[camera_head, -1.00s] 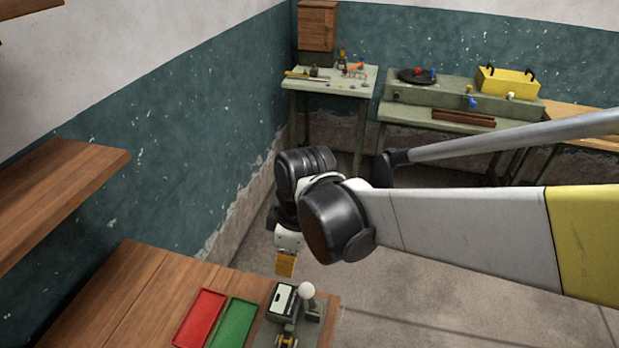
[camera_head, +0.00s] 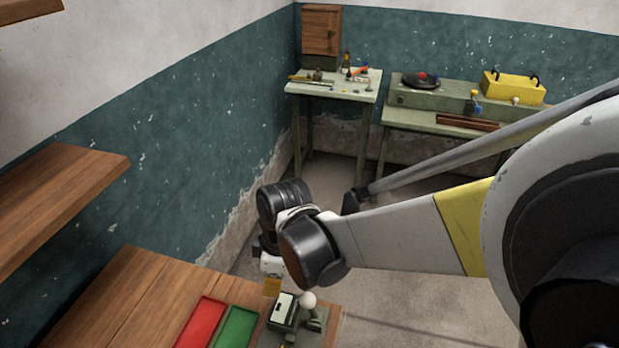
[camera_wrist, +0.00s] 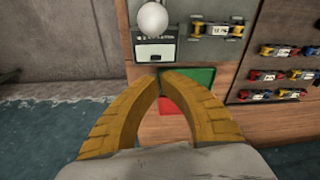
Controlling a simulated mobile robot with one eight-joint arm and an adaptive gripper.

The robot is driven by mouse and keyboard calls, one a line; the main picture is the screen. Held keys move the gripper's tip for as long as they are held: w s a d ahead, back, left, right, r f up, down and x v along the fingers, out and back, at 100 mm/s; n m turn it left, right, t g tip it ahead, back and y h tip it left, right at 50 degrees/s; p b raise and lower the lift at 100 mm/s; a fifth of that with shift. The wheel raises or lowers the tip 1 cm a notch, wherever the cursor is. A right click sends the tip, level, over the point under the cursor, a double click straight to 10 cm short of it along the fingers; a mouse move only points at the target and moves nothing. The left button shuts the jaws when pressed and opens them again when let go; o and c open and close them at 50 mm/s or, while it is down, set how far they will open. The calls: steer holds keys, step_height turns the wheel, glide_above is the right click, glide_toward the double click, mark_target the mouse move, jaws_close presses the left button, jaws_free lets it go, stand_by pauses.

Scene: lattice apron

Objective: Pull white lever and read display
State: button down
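The white lever's round knob (camera_head: 308,300) stands on a small dark device at the right end of the wooden bench. The device has a pale display face (camera_head: 283,307). In the wrist view the white knob (camera_wrist: 152,18) is at the top, in front of the box with the display window (camera_wrist: 155,51). The display's reading is too small to make out. My gripper (camera_head: 272,288) is just left of the device, apart from the knob. In the wrist view its yellow fingers (camera_wrist: 160,74) meet at the tips with nothing between them.
A red tray (camera_head: 201,322) and a green tray (camera_head: 236,328) lie left of the device. Several small coloured parts (camera_wrist: 268,75) show at right in the wrist view. A wooden shelf (camera_head: 60,195) juts from the left wall. Back tables hold tools and a yellow box (camera_head: 513,87).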

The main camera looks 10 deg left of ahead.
mark_target(292, 309)
steer(key=f, duration=0.4)
steer(key=shift+s+a+b, duration=0.1)
steer(key=shift+a+b, duration=0.2)
steer(key=shift+b, duration=0.1)
steer(key=d, duration=0.2)
steer(key=d+r, duration=0.1)
steer(key=d, duration=0.1)
steer(key=shift+w+r, duration=0.1)
steer(key=shift+w, duration=0.15)
steer(key=shift+d+r+y, duration=0.1)
steer(key=shift+d+y, duration=0.05)
steer(key=shift+y, duration=0.15)
steer(key=shift+d+r, duration=0.15)
steer(key=shift+d, duration=0.05)
